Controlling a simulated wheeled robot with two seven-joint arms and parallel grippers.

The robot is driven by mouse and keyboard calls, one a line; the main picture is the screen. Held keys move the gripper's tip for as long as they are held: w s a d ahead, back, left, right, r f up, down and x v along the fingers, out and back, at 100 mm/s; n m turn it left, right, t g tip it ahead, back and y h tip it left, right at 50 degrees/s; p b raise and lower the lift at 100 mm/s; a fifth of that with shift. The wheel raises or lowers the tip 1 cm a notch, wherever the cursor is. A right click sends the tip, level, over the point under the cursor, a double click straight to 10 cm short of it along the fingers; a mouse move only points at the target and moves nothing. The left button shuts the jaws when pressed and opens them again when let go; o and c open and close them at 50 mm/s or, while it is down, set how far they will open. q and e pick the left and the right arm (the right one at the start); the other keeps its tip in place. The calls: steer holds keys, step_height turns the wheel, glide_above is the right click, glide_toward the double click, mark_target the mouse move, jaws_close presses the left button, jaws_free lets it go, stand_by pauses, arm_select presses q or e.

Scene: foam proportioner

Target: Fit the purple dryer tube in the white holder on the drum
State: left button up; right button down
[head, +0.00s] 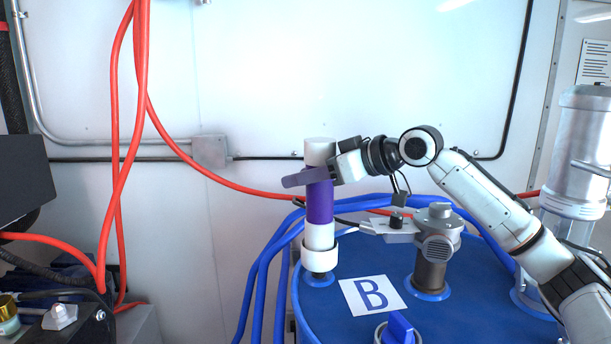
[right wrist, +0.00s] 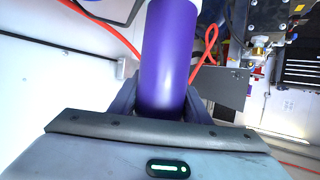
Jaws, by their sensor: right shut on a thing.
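The dryer tube (head: 320,205) is purple with a white top and a white lower end, and stands about upright in the head view. My right gripper (head: 308,178) is shut on its upper part, coming from the right. The purple body (right wrist: 170,60) also shows between the fingers in the right wrist view. The white holder (head: 320,258) is a ring at the left side of the blue drum (head: 455,285). The tube's lower white end meets the ring and appears to be inside it; its bottom is hidden, so I cannot tell how deep. My left gripper is not in view.
A metal fitting (head: 436,245) stands on the drum right of the holder, with a "B" label (head: 372,295) and a blue valve handle (head: 398,328) in front. Blue hoses (head: 262,285) run left of the drum.

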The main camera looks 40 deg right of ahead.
steer(key=shift+f+b, duration=0.45)
steer(key=shift+b, duration=0.05)
steer(key=c, duration=1.3)
jaws_free()
steer(key=shift+o, duration=0.2)
steer(key=shift+f, duration=0.15)
